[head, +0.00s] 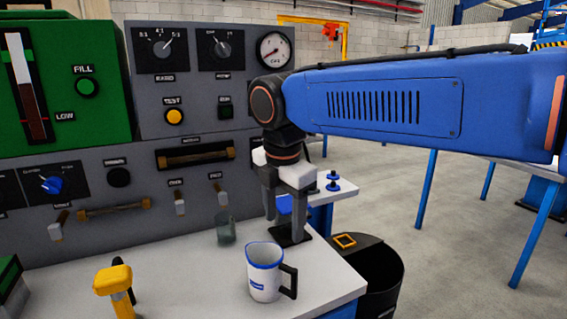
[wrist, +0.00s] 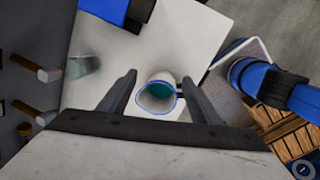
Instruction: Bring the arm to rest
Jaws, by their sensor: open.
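My gripper (head: 287,222) hangs pointing down from my blue arm, above the white worktop (head: 190,290). Its two fingers are apart with nothing between them. A white mug (head: 264,275) with a blue rim and dark handle stands upright on the worktop, in front of the gripper and apart from it in the head view. In the wrist view the mug (wrist: 158,93) shows beyond and between the open fingers (wrist: 160,78), with a teal inside.
A grey control panel (head: 185,230) with knobs, switches and a gauge rises behind the worktop. A clear glass (head: 226,229) stands near it. A yellow-handled tool (head: 113,281) is at the front left. A black bin (head: 385,280) stands beyond the worktop's right edge.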

